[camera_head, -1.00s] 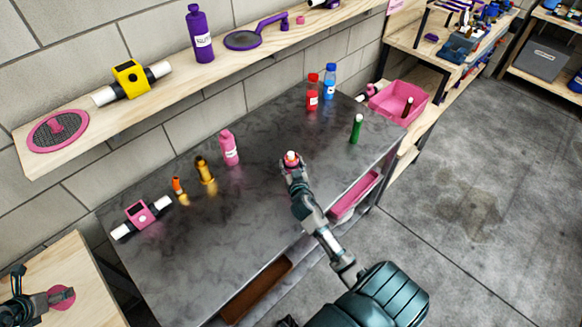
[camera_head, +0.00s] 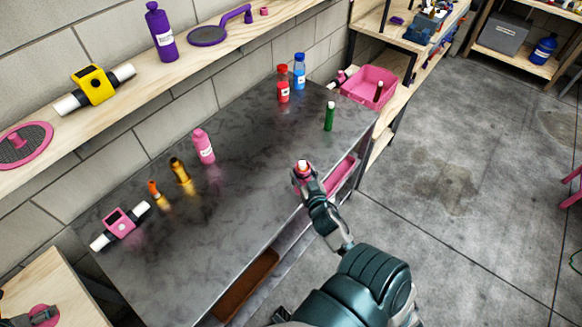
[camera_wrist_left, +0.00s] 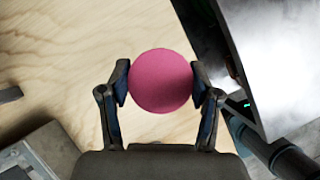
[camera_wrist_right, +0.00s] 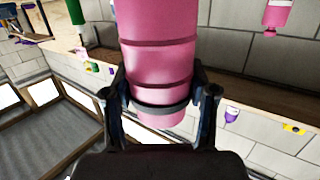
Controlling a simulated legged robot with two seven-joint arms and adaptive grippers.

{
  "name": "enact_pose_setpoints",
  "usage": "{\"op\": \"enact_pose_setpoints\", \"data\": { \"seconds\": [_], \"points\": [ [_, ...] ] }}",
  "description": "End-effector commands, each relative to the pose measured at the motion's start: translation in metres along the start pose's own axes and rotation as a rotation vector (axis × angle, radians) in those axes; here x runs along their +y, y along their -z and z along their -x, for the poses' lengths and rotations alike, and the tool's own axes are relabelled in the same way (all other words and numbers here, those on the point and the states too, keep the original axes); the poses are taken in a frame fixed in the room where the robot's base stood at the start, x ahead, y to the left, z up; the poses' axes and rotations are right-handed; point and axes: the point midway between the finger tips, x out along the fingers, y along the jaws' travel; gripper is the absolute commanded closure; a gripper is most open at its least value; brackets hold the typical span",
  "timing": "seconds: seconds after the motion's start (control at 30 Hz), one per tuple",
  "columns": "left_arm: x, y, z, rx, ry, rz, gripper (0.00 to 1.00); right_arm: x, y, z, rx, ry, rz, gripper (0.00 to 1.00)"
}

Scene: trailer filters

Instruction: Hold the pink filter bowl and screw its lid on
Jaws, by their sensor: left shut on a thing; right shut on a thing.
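In the head view, my left gripper (camera_head: 45,317) is low in the left corner, over a wooden bench. It is shut on a round pink piece (camera_wrist_left: 160,80), seen end-on in the left wrist view between both fingers; I cannot tell if it is the filter bowl or its lid. My right gripper (camera_head: 304,180) is above the grey table's front edge. It is shut on a pink cylindrical bottle-like piece (camera_wrist_right: 158,60) with a dark band between the fingers. The two held pieces are far apart.
The grey table (camera_head: 245,185) holds a pink bottle (camera_head: 203,147), a pink meter (camera_head: 120,224), orange and gold fittings, red, blue and green bottles. A pink bin (camera_head: 357,90) is at the back right. The wall shelf (camera_head: 110,110) runs along the left.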

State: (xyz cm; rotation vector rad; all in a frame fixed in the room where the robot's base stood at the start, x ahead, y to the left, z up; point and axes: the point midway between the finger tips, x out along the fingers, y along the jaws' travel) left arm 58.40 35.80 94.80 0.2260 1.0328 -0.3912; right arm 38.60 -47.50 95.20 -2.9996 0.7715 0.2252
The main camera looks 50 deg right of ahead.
Motion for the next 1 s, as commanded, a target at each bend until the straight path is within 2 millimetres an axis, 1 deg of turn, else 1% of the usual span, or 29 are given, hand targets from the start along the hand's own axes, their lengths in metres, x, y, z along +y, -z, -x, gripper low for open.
{"op": "enact_pose_setpoints", "data": {
  "seconds": [0.13,0.47,0.5,0.57,0.6,0.7,1.0],
  "points": [
    [0.0000,-0.0002,-0.0001,0.000,0.000,0.000,0.67,0.0038,0.0003,0.0056,0.001,0.000,0.000,0.82],
    [0.0000,-0.0002,0.0001,0.000,0.000,0.000,0.67,0.0043,0.0005,0.0061,0.001,0.000,0.000,0.82],
    [-0.0001,-0.0002,0.0000,0.000,0.000,0.000,0.67,0.0042,0.0005,0.0061,0.001,0.000,0.000,0.53],
    [0.0000,-0.0001,0.0001,0.000,0.000,0.000,0.67,0.0042,0.0005,0.0060,0.001,0.000,0.000,0.68],
    [0.0000,-0.0001,0.0001,0.000,0.000,0.000,0.67,0.0042,0.0005,0.0060,0.001,0.000,0.000,0.78],
    [0.0000,-0.0001,0.0001,0.000,0.000,0.000,0.67,0.0042,0.0005,0.0059,0.001,0.000,0.000,1.00],
    [0.0000,-0.0001,0.0000,0.000,0.000,0.000,0.67,0.0042,0.0005,0.0059,0.001,0.000,0.000,1.00]
  ]
}}
